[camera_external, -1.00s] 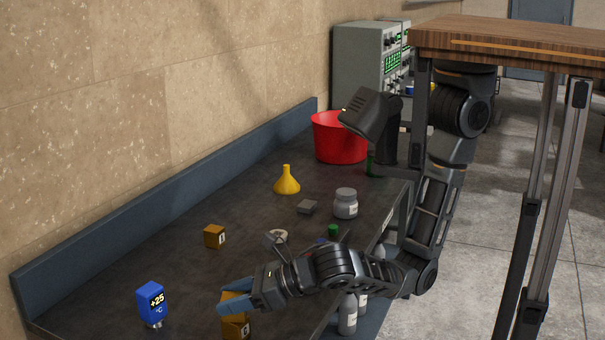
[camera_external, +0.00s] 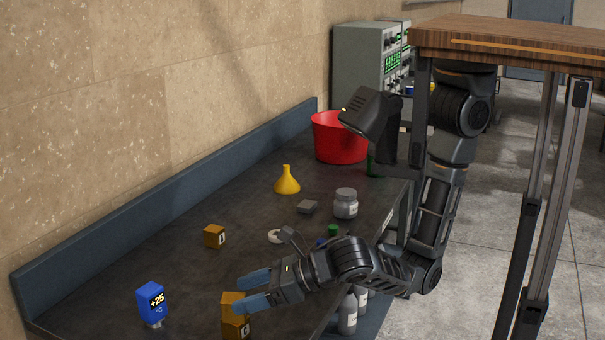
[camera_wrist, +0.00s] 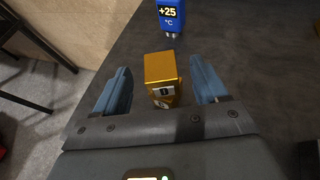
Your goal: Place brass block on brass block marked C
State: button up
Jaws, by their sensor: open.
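Two brass blocks stand stacked near the front of the bench. The upper brass block (camera_external: 231,300) rests on the lower brass block (camera_external: 236,329), whose small label is hard to read. In the wrist view the upper block (camera_wrist: 160,66) appears between the two blue fingers, with clear gaps on both sides; the lower block (camera_wrist: 162,104) is mostly hidden beneath it. My gripper (camera_external: 238,291) is open and empty, beside the stack at its upper right. Another labelled brass block (camera_external: 214,236) sits alone farther back.
A blue +25 °C display (camera_external: 151,301) stands left of the stack. A white ring (camera_external: 276,237), grey jar (camera_external: 346,204), yellow funnel (camera_external: 286,182) and red bucket (camera_external: 338,138) are farther back. The bench between the lone block and the display is clear.

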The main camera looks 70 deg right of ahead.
jog(key=v, duration=0.8)
jog(key=shift+s, duration=0.2)
jog(key=shift+d+r, duration=0.1)
jog(key=shift+d, duration=0.05)
